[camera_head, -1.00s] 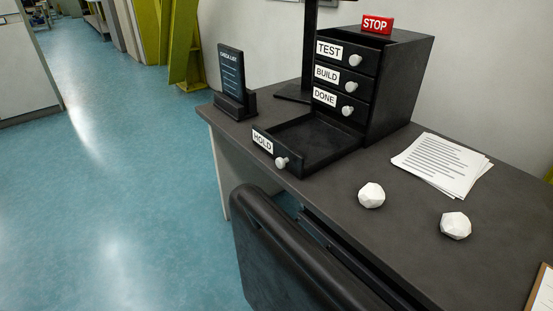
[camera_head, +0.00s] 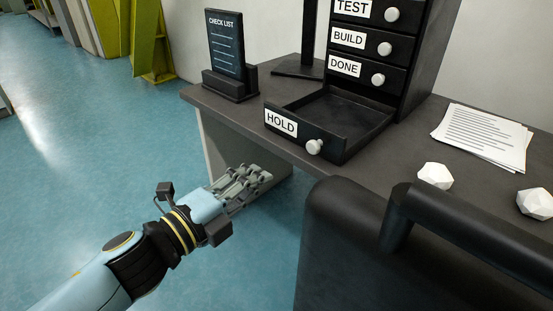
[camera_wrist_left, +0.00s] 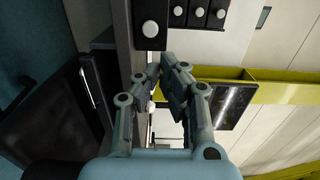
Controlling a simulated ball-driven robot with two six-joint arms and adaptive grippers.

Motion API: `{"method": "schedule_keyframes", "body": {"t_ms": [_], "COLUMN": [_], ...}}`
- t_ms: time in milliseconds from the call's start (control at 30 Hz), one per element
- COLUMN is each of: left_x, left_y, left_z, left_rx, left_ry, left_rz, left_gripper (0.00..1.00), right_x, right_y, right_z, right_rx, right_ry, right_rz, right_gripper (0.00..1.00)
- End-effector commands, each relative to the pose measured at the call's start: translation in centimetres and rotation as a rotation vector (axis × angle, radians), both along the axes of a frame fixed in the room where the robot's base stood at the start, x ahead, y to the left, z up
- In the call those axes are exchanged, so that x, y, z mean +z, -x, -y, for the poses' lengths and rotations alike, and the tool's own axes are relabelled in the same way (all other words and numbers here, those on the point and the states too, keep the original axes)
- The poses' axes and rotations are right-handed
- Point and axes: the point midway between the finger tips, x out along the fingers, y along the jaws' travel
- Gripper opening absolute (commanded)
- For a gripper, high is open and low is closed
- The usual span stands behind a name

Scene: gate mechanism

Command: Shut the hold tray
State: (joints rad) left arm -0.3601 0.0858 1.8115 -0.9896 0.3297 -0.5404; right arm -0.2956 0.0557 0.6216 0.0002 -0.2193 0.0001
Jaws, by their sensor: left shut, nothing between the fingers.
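The hold tray (camera_head: 282,122) is a black drawer pulled out from the bottom of the black drawer unit, with a white HOLD label and a white round knob (camera_head: 314,147) on its front. Its inside looks empty. My left gripper (camera_head: 264,175) is in front of the desk edge, lower and to the left of the knob, apart from it. It is shut and empty. In the left wrist view, the shut fingertips (camera_wrist_left: 167,68) are below the tray front (camera_wrist_left: 153,43) in the picture. My right gripper is not in view.
The TEST, BUILD and DONE drawers (camera_head: 361,63) above are shut. A check list stand (camera_head: 226,48) is at the desk's left corner. Papers (camera_head: 484,136) and two white faceted pieces (camera_head: 435,175) lie to the right. A black chair (camera_head: 345,245) stands against the front of the desk.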

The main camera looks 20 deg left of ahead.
Motion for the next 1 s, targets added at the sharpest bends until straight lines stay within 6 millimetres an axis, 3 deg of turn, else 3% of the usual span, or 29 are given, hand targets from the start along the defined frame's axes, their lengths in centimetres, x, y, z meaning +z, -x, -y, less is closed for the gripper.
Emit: {"method": "schedule_keyframes", "body": {"t_ms": [67,300,700,1000], "left_x": [-1.1,-0.9,-1.4,-1.6], "left_y": [0.2,-2.0,-9.9,-12.9], "left_z": [0.0,0.6,3.1,4.1], "left_rx": [0.001,0.003,0.003,0.004], "left_ry": [0.002,0.004,0.007,0.006], "left_rz": [-0.01,-0.01,-0.012,-0.014], "left_gripper": [0.0,0.0,0.0,0.0], "right_x": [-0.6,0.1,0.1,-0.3], "right_y": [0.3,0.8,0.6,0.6], "right_z": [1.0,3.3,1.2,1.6], "right_rx": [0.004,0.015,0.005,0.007], "right_ry": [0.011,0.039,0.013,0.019], "right_rz": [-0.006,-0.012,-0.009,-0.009], "right_gripper": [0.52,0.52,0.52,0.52]}}
